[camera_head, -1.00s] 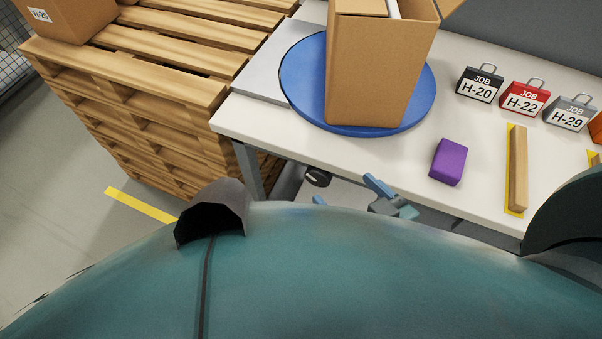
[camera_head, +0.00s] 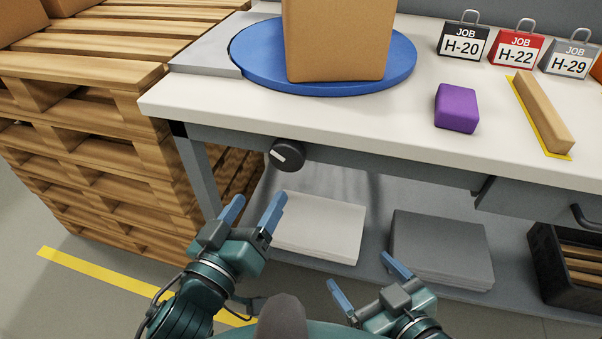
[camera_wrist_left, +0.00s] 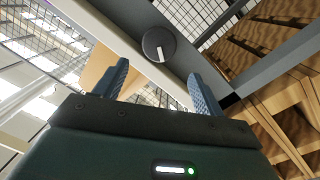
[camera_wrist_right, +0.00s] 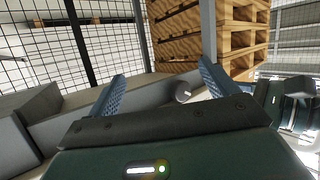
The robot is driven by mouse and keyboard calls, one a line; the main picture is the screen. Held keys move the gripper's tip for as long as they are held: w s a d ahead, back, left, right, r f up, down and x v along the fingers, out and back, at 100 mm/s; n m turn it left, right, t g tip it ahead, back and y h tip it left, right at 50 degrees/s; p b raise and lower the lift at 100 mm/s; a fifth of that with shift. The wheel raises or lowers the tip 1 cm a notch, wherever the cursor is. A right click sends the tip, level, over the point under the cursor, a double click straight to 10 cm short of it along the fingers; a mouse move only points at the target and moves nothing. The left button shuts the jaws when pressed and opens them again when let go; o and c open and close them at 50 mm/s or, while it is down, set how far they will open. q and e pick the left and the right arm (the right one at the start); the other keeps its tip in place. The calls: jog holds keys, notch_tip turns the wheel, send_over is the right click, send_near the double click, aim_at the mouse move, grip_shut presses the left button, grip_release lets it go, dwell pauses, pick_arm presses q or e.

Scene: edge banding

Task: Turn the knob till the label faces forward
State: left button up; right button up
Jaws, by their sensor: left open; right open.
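A round black knob (camera_head: 286,154) with a pale pointer mark sits on the front rail under the table's left part. A blue turntable (camera_head: 265,62) above it carries a tall brown carton (camera_head: 337,40); no label shows on the carton faces in view. My left gripper (camera_head: 252,207) is open and empty, below and a little left of the knob. In the left wrist view the knob (camera_wrist_left: 158,44) lies ahead, between and beyond the fingers. My right gripper (camera_head: 368,280) is open and empty, lower and further right. The knob (camera_wrist_right: 183,92) also shows in the right wrist view.
On the tabletop are a purple block (camera_head: 456,108), a wooden strip (camera_head: 543,112) and job signs (camera_head: 463,42). A shelf below holds a white stack (camera_head: 318,226), a grey stack (camera_head: 442,248) and a dark crate (camera_head: 562,270). Wooden pallets (camera_head: 90,150) stand close at left.

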aim_at(283, 159)
pick_arm(q)
jog(key=x, duration=1.1)
jog(key=shift+w+d+b, duration=0.15)
jog(key=shift+w+b, duration=0.2)
jog(key=shift+w, duration=0.05)
jog(key=shift+w+d, duration=0.3)
jog(key=shift+w, duration=0.3)
pick_arm(e)
jog(key=shift+w+r+t, duration=0.1)
jog(key=shift+w+t, duration=0.2)
jog(key=shift+t, duration=0.2)
pick_arm(q)
jog(key=shift+c, duration=0.2)
jog(key=c, duration=0.7)
jog(key=shift+o, duration=0.2)
pick_arm(e)
jog(key=shift+a, duration=0.1)
